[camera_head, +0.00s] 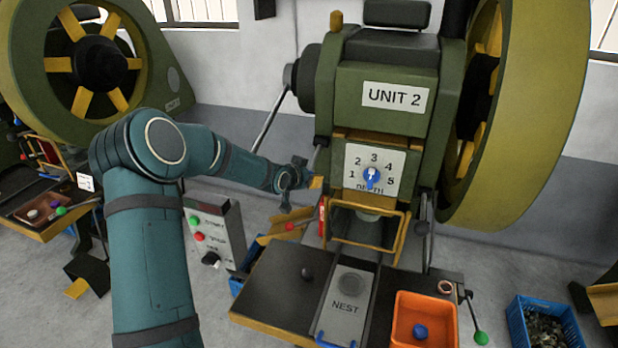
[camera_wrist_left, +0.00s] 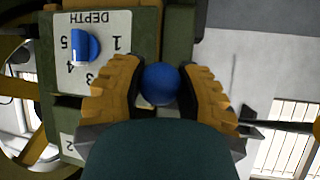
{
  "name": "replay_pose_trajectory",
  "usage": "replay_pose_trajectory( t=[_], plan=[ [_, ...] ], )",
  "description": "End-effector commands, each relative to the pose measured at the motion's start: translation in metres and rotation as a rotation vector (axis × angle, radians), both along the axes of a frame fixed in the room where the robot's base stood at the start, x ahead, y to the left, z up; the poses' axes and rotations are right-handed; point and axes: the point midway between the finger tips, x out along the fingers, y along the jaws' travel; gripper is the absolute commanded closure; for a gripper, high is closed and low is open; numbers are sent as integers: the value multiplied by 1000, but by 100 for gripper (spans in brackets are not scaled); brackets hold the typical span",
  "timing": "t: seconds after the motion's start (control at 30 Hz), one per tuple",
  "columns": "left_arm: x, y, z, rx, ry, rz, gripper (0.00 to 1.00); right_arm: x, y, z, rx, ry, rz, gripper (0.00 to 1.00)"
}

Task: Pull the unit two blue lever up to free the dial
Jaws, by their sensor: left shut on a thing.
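The unit two press (camera_head: 395,97) stands at centre right. Its blue dial (camera_head: 371,178) sits on the numbered DEPTH plate (camera_head: 385,157), with a white mark facing roughly up. The dial also shows in the left wrist view (camera_wrist_left: 86,44). My left gripper (camera_head: 316,181) is beside the press, left of the dial plate. In the left wrist view its yellow fingers (camera_wrist_left: 160,88) are shut on a round blue lever knob (camera_wrist_left: 160,84). The lever's shaft is hidden there, and the knob is hidden in the head view. My right gripper is not in view.
A control box (camera_head: 216,237) with buttons stands left of the press table (camera_head: 275,285). An orange tray (camera_head: 401,300) holds a blue piece. A green-knobbed lever (camera_head: 480,337) is at the table's right. A blue crate (camera_head: 517,320) is on the floor. The large flywheel (camera_head: 535,110) bounds the right side.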

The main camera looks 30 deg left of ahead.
Motion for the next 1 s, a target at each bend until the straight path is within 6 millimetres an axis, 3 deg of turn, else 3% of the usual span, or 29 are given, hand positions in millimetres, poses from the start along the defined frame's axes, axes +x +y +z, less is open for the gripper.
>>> replay_pose_trajectory(
  t=[0.03,0.1,0.13,0.57,1.0],
  plan=[
    [2,1,6,4,-13,1,57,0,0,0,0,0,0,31],
    [2,1,6,4,-13,1,32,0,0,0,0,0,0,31],
    [2,1,6,3,-12,1,31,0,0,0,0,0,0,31],
    [-7,1,7,2,-6,2,31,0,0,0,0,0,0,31],
    [-79,2,49,5,-6,5,31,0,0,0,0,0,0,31]
  ],
)
